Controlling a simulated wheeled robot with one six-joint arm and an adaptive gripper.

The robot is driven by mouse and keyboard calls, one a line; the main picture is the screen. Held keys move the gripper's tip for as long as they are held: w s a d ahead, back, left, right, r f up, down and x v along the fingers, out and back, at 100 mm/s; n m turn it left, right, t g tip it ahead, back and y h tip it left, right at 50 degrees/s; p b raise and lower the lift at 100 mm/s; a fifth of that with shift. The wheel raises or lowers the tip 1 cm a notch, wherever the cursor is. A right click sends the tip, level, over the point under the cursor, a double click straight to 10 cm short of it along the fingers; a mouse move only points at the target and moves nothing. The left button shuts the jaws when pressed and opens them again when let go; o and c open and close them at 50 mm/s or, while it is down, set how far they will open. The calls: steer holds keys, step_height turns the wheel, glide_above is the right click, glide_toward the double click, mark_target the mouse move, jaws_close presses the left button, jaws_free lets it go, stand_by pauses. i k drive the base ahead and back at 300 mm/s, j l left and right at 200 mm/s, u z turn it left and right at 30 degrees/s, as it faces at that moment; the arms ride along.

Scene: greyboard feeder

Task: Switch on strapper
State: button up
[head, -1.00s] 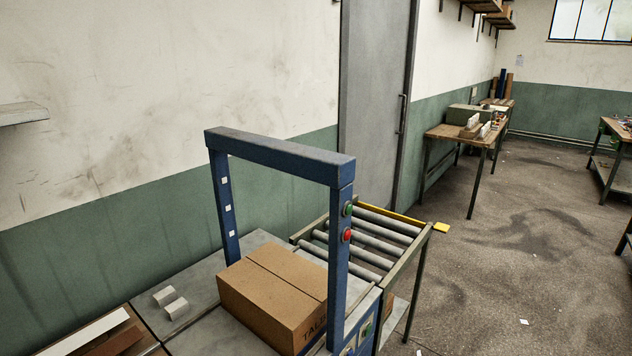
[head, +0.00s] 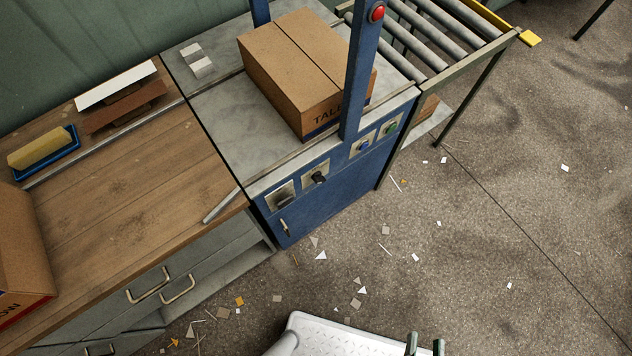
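The strapper is a blue cabinet (head: 330,208) with a grey top and a blue arch post (head: 359,75). Its front panel carries a black rotary knob (head: 319,177), a pale plate with a dark part (head: 281,196), a blue button (head: 364,146) and a green button (head: 390,127). A red button (head: 377,13) sits high on the post. A cardboard box (head: 297,65) stands on the strapper's top, partly behind the post. My gripper (head: 425,346) shows only as two fingertips at the bottom edge, apart with nothing between them, well away from the panel.
A wooden bench (head: 120,220) with drawers adjoins the strapper at left. It bears a blue tray (head: 72,150) and another carton (head: 20,250). A roller conveyor (head: 440,35) adjoins at upper right. The floor in front is open, with scattered scraps.

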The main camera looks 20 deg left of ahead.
mark_target(283, 203)
steer(key=i+l, duration=1.35)
steer(key=l, duration=0.25)
steer(key=i+l+u, duration=0.25)
steer(key=u, duration=0.2)
steer(key=i+l+u, duration=0.15)
steer(key=l+u, duration=0.35)
steer(key=u, duration=1.8)
steer(key=k+l+u, duration=0.2)
steer(key=k+l, duration=0.05)
steer(key=l, duration=0.1)
